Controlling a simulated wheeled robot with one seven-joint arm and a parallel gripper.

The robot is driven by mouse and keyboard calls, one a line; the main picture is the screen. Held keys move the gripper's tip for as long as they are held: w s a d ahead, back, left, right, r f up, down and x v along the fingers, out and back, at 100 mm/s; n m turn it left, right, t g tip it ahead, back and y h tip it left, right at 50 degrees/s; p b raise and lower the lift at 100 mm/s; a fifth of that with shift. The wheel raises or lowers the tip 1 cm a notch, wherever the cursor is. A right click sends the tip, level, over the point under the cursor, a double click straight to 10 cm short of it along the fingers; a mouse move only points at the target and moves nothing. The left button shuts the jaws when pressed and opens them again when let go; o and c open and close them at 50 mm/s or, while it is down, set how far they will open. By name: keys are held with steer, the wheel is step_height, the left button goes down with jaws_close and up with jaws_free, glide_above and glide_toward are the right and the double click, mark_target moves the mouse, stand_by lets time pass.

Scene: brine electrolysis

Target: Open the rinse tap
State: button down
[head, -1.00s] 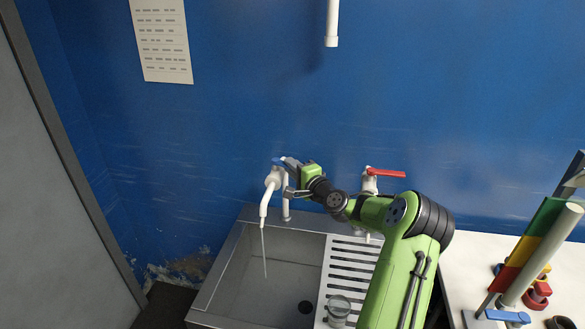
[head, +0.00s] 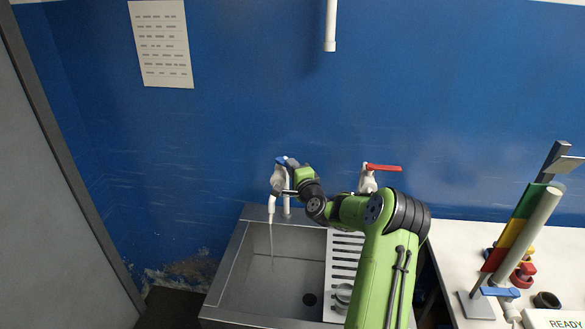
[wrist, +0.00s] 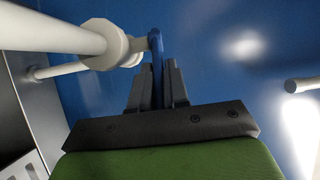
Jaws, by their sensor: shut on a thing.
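The rinse tap (head: 277,181) is white and stands at the back of the sink, with a blue lever (head: 282,160) on top. A thin stream of water (head: 272,245) runs from its spout into the basin. My gripper (head: 292,164) is at the tap's top. In the wrist view, the blue lever (wrist: 156,45) passes between the two dark fingers of my gripper (wrist: 158,75), which are shut on it. The white tap body (wrist: 105,45) is just to the left of the fingers. My gripper partly hides the lever in the head view.
A second white tap with a red lever (head: 384,167) stands to the right, close behind my arm. The steel sink (head: 235,270) has a slotted white drainboard (head: 345,262). A bench (head: 455,250) on the right holds a stand with a coloured strip (head: 514,228).

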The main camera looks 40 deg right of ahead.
steer(key=m+h+p, duration=0.1)
steer(key=a+g+h+p, duration=0.1)
steer(key=p, duration=0.1)
steer(key=shift+r+m, duration=0.2)
steer(key=shift+m, duration=0.2)
steer(key=shift+a+f+m+g+h+p, duration=0.2)
steer(key=shift+m+g+h+p, duration=0.2)
steer(key=shift+h+p, duration=0.45)
steer(key=shift+f, duration=0.1)
steer(key=c, duration=1.2)
jaws_free()
steer(key=shift+s, duration=0.1)
steer(key=b+v, duration=0.5)
steer(key=v, duration=1)
steer(key=shift+s+a+b, duration=0.2)
steer(key=shift+s+b, duration=0.05)
steer(key=shift+b, duration=0.05)
